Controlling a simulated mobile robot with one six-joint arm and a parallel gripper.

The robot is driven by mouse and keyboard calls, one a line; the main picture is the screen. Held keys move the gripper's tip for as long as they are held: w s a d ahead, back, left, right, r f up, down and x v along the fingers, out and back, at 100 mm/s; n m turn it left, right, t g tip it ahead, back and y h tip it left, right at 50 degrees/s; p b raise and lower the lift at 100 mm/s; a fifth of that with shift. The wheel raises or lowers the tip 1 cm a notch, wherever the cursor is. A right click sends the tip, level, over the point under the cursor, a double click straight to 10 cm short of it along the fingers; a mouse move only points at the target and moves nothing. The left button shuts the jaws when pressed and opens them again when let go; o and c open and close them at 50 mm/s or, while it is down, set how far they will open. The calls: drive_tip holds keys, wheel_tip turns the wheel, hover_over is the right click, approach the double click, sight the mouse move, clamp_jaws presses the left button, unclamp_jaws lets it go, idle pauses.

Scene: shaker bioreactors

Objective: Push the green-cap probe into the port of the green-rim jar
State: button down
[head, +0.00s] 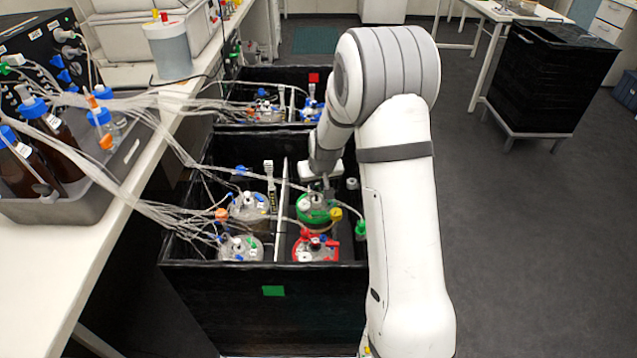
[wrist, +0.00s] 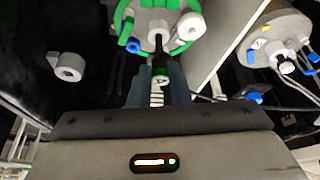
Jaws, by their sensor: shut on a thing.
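The green-rim jar (head: 318,216) stands in the front black box, just behind the red-rim jar (head: 316,248). In the wrist view its green rim (wrist: 124,16) and lid fittings show at the top. My gripper (wrist: 160,90) is above this jar and shut on the green-cap probe (wrist: 161,72), which has a dark body with a green band. The probe's far end points at the lid; I cannot tell whether its tip is inside the port. In the head view my gripper (head: 325,184) is small and partly hidden by my wrist, and the probe is not clear.
Two more jars (head: 249,206) (head: 240,248) stand left of a pale divider (head: 281,210). Several tubes (head: 180,150) run from the left bench into the box. A small green item (head: 360,230) is at the right wall. A white ring-shaped part (wrist: 68,66) is on the dark wall.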

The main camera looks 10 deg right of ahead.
sight(317, 193)
drive_tip(key=shift+f+b, duration=1.95)
drive_tip(key=shift+b, duration=0.05)
idle(1.8)
drive_tip(key=c, duration=1.3)
unclamp_jaws()
drive_tip(key=shift+r, duration=0.1)
drive_tip(key=v, duration=0.7)
drive_tip(key=shift+s+r, duration=0.15)
drive_tip(key=shift+r, duration=0.15)
drive_tip(key=s+r+p, duration=0.2)
drive_tip(key=s+r, duration=0.3)
drive_tip(key=s, duration=0.5)
drive_tip(key=s+r+g+p, duration=0.1)
drive_tip(key=s+r, duration=0.5)
drive_tip(key=s, duration=0.3)
drive_tip(key=s+r+g+p, duration=0.1)
drive_tip(key=s+r+p, duration=0.1)
drive_tip(key=s+r, duration=0.4)
drive_tip(key=shift+s+d+m+p, duration=0.15)
drive_tip(key=shift+s+m+p, duration=0.2)
drive_tip(key=shift+s, duration=1.95)
